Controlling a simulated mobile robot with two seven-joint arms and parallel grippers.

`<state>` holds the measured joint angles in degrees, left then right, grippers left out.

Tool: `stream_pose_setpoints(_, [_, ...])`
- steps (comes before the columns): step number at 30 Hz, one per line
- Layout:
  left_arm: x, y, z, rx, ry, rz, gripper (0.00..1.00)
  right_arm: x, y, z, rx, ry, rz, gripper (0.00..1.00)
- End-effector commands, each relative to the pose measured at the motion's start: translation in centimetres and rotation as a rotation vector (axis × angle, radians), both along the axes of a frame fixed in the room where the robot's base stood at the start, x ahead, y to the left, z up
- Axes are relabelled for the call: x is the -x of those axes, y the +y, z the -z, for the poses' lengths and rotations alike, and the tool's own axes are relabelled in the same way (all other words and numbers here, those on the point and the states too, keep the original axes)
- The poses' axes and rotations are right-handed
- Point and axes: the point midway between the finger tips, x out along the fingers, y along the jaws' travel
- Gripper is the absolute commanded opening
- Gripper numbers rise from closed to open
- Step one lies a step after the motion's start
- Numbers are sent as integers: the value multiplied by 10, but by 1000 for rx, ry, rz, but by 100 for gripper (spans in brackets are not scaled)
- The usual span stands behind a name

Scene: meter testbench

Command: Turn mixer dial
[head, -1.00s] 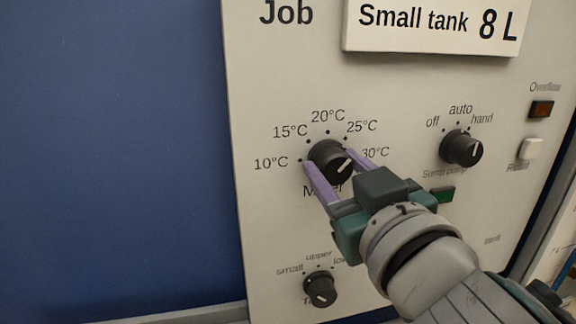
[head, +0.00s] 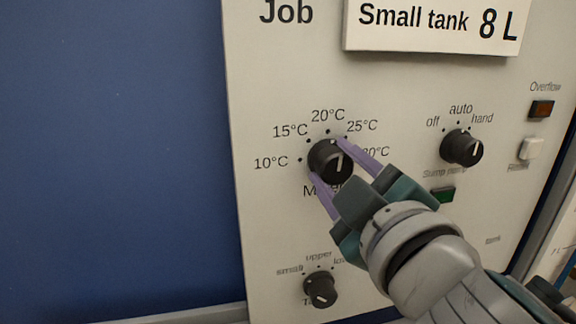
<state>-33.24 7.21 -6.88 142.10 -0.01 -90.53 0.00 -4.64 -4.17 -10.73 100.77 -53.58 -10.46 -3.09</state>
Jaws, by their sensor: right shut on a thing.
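The mixer dial (head: 329,162) is a black round knob with a white pointer line, on the pale panel at the centre of the head view. Temperature marks from 10°C to 30°C arc around it. The pointer line is near upright, leaning slightly right, roughly between the 20°C and 25°C marks. My right gripper (head: 328,159) is shut on the dial, one purple finger at its lower left and one at its upper right. The gripper hides part of the "Mixer" label and the 30°C mark. My left gripper is not in view.
A sump pump dial (head: 461,148) sits to the right, with a green button (head: 443,195) below it. Another black dial (head: 321,289) is below. A "Small tank 8 L" sign (head: 430,28) juts out above.

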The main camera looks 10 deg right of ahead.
Motion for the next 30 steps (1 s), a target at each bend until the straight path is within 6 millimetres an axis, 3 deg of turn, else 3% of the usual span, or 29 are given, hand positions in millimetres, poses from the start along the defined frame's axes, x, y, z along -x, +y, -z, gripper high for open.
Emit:
stream_pose_setpoints(22, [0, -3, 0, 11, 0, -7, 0, 0, 0, 0, 89, -2, 1, 0])
stream_pose_setpoints(23, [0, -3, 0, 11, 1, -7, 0, 0, 0, 0, 89, -2, 1, 55])
stream_pose_setpoints(30, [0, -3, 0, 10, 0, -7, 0, 0, 0, 0, 88, -3, 0, 82])
